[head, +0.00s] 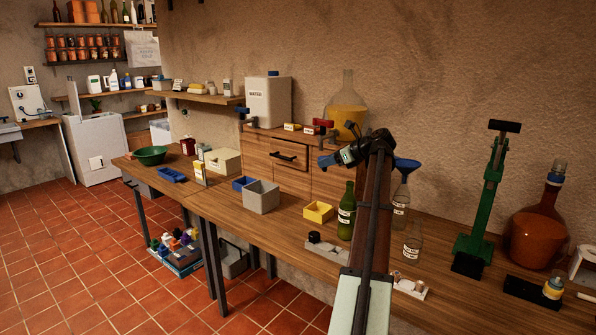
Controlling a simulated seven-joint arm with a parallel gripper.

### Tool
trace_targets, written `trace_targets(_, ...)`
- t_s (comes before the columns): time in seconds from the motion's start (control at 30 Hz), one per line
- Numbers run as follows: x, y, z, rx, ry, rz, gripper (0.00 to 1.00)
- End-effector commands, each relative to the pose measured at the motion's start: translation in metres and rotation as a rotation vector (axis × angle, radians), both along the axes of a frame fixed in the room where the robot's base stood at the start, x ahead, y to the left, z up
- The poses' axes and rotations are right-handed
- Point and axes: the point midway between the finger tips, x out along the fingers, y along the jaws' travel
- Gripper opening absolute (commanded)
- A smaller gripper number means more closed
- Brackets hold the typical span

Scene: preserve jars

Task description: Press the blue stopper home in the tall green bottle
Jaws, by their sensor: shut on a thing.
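The tall green bottle (347,213) stands upright on the wooden bench, with a white label and its mouth uncovered. My gripper (328,160) is above and a little left of the bottle's mouth, partly hidden by my own arm. It is shut on a small blue piece, which looks like the blue stopper (324,162). The piece appears apart from the bottle, but its exact tilt and distance from the mouth are too small to tell.
A clear bottle with a blue funnel (407,164) and a glass jar (412,247) stand right of my arm. A yellow bin (318,212) and a grey bin (262,197) are left of the green bottle. A green press (485,200) and an amber demijohn (537,240) stand further right.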

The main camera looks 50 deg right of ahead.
Motion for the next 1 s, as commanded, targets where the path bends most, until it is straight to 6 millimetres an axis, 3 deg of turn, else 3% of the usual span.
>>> trace_targets(0.1,-0.031,-0.026,0.01,0.002,-0.041,-0.074,0.21)
trace_targets(0.33,-0.066,-0.054,0.021,0.001,-0.086,-0.148,0.21)
trace_targets(1.0,-0.075,-0.059,0.023,0.001,-0.095,-0.162,0.21)
